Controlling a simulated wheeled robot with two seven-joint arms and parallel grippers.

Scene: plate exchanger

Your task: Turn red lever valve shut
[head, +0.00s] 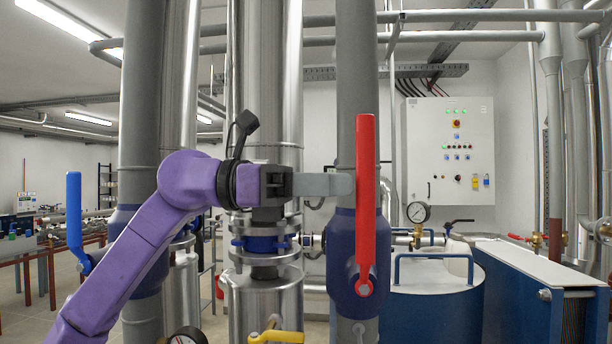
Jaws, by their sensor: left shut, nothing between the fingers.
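The red lever (365,185) stands upright in front of the right grey pipe, with its lower end on the pivot of a blue valve body (345,262). My left gripper (350,184) comes in from the left at about mid-height of the lever. Its fingers are shut with nothing between them. The fingertips reach the lever's left edge; I cannot tell whether they touch it or lie behind it. My right gripper is not in view.
A blue lever (74,215) stands upright at the left. A yellow handle (275,337) and a gauge sit low in front. A blue tank (432,300) and a blue plate unit (530,290) fill the lower right. A control cabinet (450,150) hangs behind.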

